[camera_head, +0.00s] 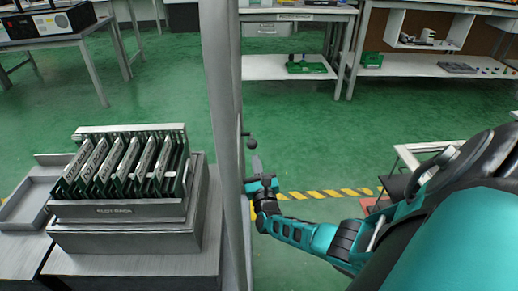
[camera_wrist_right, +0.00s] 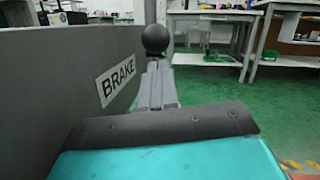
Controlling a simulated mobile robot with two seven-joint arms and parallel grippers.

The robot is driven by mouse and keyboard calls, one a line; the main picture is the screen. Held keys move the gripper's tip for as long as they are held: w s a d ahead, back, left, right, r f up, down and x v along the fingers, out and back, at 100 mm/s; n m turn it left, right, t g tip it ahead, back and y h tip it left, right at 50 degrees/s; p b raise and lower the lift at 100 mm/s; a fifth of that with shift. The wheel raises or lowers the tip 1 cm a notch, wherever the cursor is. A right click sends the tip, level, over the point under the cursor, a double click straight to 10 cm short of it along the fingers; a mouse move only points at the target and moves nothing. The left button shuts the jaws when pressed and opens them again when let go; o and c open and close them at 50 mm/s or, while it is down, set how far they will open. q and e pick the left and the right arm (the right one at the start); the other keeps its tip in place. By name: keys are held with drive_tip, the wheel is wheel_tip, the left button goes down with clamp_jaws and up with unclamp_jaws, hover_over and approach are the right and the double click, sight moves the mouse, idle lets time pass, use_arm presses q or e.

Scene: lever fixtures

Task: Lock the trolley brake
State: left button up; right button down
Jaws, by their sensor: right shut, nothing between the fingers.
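The brake lever shows as a black ball knob (camera_head: 251,143) on the right side of a tall grey panel (camera_head: 222,120) in the head view. In the right wrist view the round black knob (camera_wrist_right: 155,38) stands just beyond the fingertips. A white BRAKE label (camera_wrist_right: 115,80) is on the grey panel (camera_wrist_right: 60,75) at the left. My right gripper (camera_head: 256,163) is shut and empty, close below the knob in the head view. Its fingers (camera_wrist_right: 158,72) point at the knob in the wrist view; I cannot tell whether they touch it. The lever's arm is mostly hidden. My left gripper is out of view.
A rack of green circuit boards (camera_head: 125,165) stands on a grey bench left of the panel, beside a grey tray (camera_head: 28,200). Yellow-black floor tape (camera_head: 325,194) runs to the right. Shelved benches (camera_head: 290,68) stand at the back. The green floor between is clear.

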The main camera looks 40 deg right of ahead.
drive_tip(key=shift+w+r, duration=0.25)
drive_tip(key=shift+r, duration=0.2)
drive_tip(key=shift+r, duration=0.1)
